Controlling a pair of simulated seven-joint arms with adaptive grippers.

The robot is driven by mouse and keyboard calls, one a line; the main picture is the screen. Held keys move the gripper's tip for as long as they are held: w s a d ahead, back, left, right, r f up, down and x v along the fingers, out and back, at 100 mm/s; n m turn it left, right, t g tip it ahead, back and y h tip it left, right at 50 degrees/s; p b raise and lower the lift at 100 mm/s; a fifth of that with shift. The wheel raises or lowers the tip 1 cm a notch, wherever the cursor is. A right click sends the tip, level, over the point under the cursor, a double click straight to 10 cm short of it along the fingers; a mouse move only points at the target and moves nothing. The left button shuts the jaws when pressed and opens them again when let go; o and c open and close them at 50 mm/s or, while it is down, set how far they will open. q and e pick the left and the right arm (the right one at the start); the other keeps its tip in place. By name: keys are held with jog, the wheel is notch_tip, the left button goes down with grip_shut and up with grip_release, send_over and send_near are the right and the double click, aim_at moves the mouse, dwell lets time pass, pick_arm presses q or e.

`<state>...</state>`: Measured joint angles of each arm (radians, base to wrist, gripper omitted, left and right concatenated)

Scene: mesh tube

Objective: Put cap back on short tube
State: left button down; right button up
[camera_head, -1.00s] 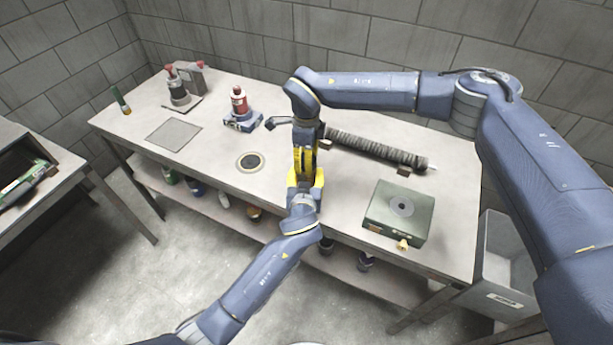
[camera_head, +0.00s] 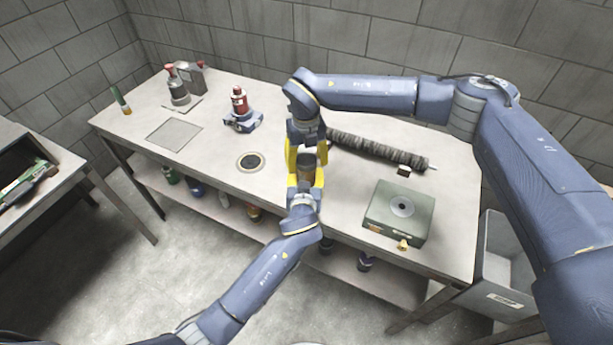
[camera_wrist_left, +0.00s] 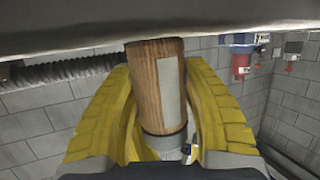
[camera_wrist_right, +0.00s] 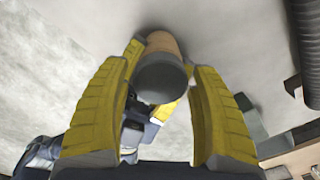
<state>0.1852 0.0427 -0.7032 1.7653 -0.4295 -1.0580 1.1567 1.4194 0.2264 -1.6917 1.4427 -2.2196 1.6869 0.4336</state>
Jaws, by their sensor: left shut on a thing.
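The short brown tube (camera_head: 306,174) stands roughly upright between my two grippers, above the front part of the table. My left gripper (camera_head: 305,184) is shut on it from the front; the left wrist view shows the brown tube (camera_wrist_left: 158,85) with a pale label between the yellow fingers. A dark grey cap (camera_head: 307,159) sits on the tube's upper end, and it also shows in the right wrist view (camera_wrist_right: 161,78). Whether it is fully seated cannot be told. My right gripper (camera_head: 307,148) is just above, its fingers spread wide on both sides of the cap.
A green box (camera_head: 400,212) stands to the right. A blue-based red bottle (camera_head: 240,103) and a round plate (camera_head: 250,162) are to the left.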

pick_arm(q)
jog(key=shift+f, duration=0.1)
pick_arm(e)
jog(key=shift+o, duration=0.3)
jog(key=shift+r, duration=0.1)
jog(key=shift+r, duration=0.3)
notch_tip(320, 180, up, 11)
jog(key=shift+r, duration=0.1)
pick_arm(q)
jog(key=c, duration=0.6)
grip_release()
jog(key=shift+s, duration=0.1)
jog(key=v, duration=1.1)
jog(key=shift+s+r, duration=0.25)
jog(key=shift+s, duration=0.1)
